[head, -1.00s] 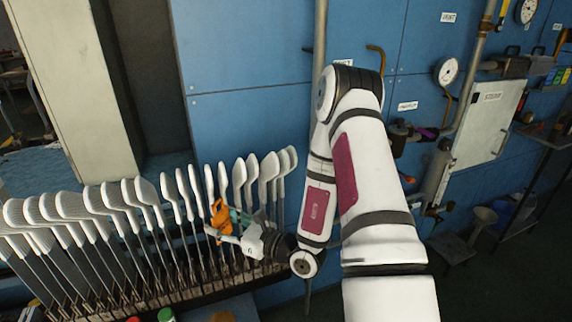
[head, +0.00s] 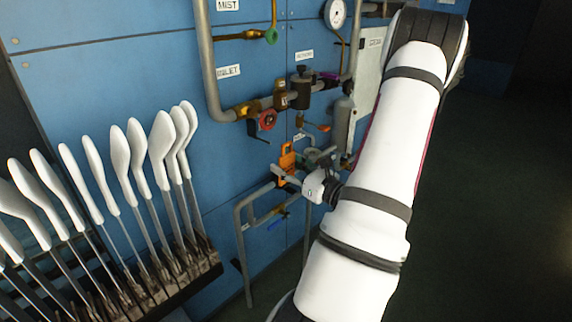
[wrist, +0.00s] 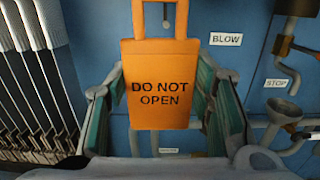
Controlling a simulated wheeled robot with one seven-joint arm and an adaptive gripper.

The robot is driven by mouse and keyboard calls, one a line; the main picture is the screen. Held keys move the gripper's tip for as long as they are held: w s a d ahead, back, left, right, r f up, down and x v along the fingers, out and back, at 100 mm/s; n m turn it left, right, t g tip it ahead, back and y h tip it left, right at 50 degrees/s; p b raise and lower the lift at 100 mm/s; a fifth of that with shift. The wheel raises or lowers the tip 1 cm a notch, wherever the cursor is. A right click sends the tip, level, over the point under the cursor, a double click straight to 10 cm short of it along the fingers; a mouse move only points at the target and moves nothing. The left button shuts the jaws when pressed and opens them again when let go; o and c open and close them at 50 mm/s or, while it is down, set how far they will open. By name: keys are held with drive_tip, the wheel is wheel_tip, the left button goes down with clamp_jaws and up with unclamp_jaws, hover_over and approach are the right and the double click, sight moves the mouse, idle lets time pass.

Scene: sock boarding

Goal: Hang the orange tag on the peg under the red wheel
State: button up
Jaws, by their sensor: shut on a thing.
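The orange tag (head: 287,162) is in my gripper (head: 297,169), in front of the blue wall and pipework. In the wrist view the tag (wrist: 160,85) is upright, reads "DO NOT OPEN", and has an open loop at its top. The teal fingers of my gripper (wrist: 163,100) are on its two sides. The red wheel (head: 267,121) is on the pipe above and left of the tag in the head view. The tag is apart from the wheel. I cannot clearly make out the peg under the wheel.
White sock boards (head: 165,150) stand in a rack at left. A valve with an orange handle (head: 318,127) is right of the wheel. A BLOW label (wrist: 226,39) is on the wall.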

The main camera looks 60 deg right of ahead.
drive_tip(key=shift+d, duration=0.4)
drive_tip(key=f+b+x, duration=0.2)
drive_tip(key=x, duration=0.7)
drive_tip(key=shift+w+b, duration=0.15)
drive_tip(key=shift+b, duration=0.2)
idle(0.4)
drive_tip(key=shift+f, duration=0.1)
idle(0.5)
drive_tip(key=o, duration=1.1)
drive_tip(key=v, duration=1.2)
